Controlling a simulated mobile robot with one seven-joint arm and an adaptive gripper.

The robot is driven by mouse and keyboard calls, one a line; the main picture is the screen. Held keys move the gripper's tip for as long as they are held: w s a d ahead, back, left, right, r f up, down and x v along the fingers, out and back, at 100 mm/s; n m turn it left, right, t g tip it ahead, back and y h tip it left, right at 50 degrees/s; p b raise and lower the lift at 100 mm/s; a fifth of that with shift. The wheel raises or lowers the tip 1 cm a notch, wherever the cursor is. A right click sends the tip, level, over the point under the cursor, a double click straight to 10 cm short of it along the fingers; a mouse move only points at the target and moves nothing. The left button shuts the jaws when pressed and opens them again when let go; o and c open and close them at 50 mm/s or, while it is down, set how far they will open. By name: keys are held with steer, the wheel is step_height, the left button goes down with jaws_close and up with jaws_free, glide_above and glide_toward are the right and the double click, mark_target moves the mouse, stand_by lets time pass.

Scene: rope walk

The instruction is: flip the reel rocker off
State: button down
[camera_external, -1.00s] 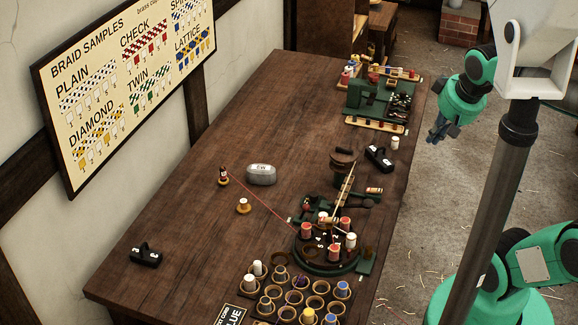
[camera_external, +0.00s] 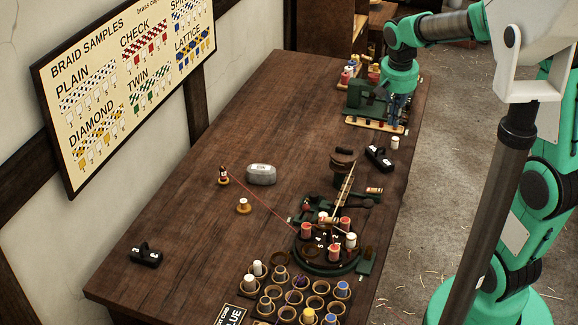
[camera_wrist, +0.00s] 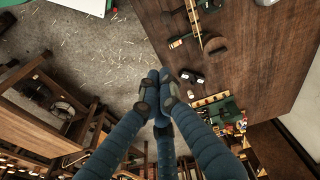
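Two small black switch boxes with white marks lie on the wooden table. One (camera_external: 379,158) is near the table's right edge, beside a white spool; the other (camera_external: 146,256) is at the front left. I cannot read a label that tells which carries the reel rocker, nor its tilt. The first also shows in the wrist view (camera_wrist: 191,77), just right of my fingertips in the picture. My gripper (camera_external: 399,108) hangs over the far right part of the table, by the green machine. In the wrist view its blue fingers (camera_wrist: 162,98) are drawn together, with nothing visible between them.
The green machine (camera_external: 366,98) with spools stands at the table's far end. Nearer are the round braiding stand (camera_external: 327,262), a cluster of spool cups (camera_external: 296,297), a grey lump (camera_external: 261,174) and a taut red thread (camera_external: 262,205). The table's left middle is mostly clear.

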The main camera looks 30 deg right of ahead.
steer(key=w+d+f+m+g, duration=0.1)
steer(key=w+d+f+m, duration=0.1)
steer(key=w+f, duration=0.55)
steer(key=m+g, duration=0.2)
glide_above(380, 190)
steer(key=w+a, duration=0.3)
step_height(380, 190, down, 13)
steer(key=shift+s+h, duration=0.2)
steer(key=shift+h, duration=0.2)
steer(key=shift+f, duration=0.1)
steer(key=b+x, duration=0.3)
steer(key=x, duration=1.1)
steer(key=shift+d, duration=0.1)
